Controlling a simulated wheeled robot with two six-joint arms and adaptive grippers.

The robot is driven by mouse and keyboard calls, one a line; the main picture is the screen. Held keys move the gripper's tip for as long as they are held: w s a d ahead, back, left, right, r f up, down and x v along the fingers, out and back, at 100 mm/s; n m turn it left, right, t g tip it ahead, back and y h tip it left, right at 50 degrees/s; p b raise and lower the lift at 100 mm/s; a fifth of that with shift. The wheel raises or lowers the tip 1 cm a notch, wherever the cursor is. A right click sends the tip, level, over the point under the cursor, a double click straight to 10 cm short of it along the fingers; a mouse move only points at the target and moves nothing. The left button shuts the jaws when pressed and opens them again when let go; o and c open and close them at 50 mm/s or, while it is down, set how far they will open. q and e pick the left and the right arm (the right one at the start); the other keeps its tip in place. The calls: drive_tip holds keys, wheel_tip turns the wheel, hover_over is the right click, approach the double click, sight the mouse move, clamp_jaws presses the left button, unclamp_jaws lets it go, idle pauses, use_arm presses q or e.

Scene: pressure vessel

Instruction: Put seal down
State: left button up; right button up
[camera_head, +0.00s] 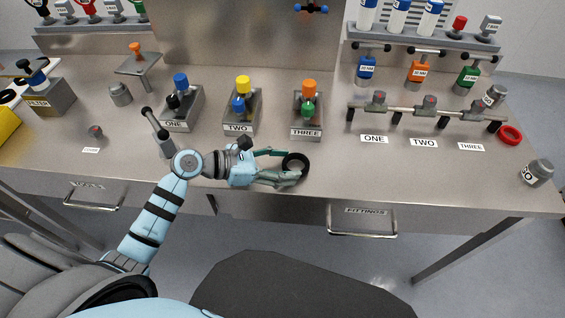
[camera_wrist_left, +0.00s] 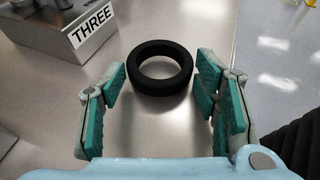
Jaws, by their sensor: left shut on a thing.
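The seal (camera_head: 295,163) is a thick black ring near the front edge of the steel bench, in front of the block marked THREE (camera_head: 307,115). My left gripper (camera_head: 282,164) comes in from the left and is shut on it. In the left wrist view the seal (camera_wrist_left: 160,68) lies flat between the teal pads of the left gripper (camera_wrist_left: 160,85), pads close on both sides. I cannot tell if it touches the bench top or hangs just above it. My right gripper is out of view.
Blocks marked ONE (camera_head: 182,108) and TWO (camera_head: 242,112) stand left of THREE. A pipe rail (camera_head: 425,113) with labels before it stands at right, with a red ring (camera_head: 509,135) beyond its end. The bench between the seal and the grey cap (camera_head: 538,172) is clear.

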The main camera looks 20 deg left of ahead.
use_arm(q)
drive_tip(key=o, duration=0.8)
drive_tip(key=shift+s+f, duration=0.1)
drive_tip(key=shift+f, duration=0.2)
drive_tip(key=o, duration=0.3)
drive_tip(key=shift+d+f, duration=0.1)
drive_tip(key=v, duration=0.4)
drive_tip(key=r+p+v, duration=0.1)
drive_tip(key=v, duration=0.7)
drive_tip(key=shift+r+p, duration=0.35)
drive_tip(key=shift+p, duration=0.05)
drive_tip(key=shift+w, duration=0.2)
